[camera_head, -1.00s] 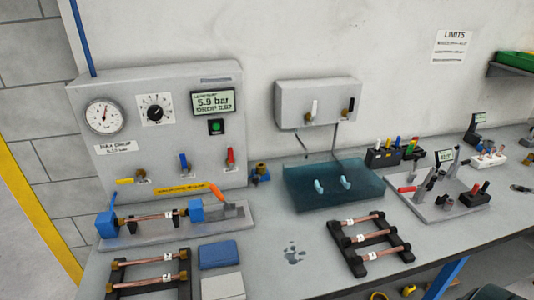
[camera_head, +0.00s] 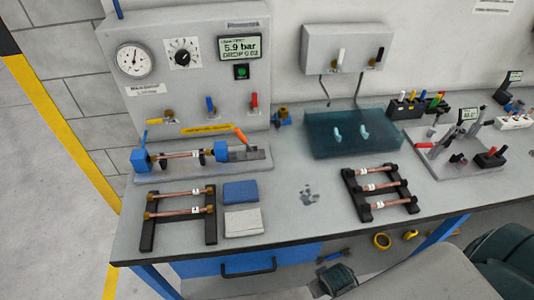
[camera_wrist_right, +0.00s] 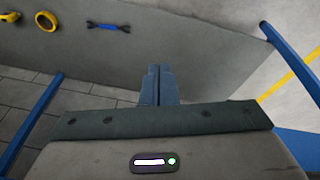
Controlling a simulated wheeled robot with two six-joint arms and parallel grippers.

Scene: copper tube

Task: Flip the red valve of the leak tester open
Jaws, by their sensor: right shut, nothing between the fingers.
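The leak tester (camera_head: 190,70) is a grey panel box at the back left of the bench. Its red valve (camera_head: 254,101) has an upright red lever at the right end of the panel's lower row. The display (camera_head: 240,47) reads 5.9 bar. My right gripper (camera_head: 325,268) is low in front of the bench, well away from the red valve. In the right wrist view its fingers (camera_wrist_right: 157,85) are together and empty. My left gripper is out of view.
A copper tube (camera_head: 184,155) lies in the blue-ended fixture before the panel, with an orange lever (camera_head: 240,135). Yellow rings (camera_head: 382,241) lie below the bench.

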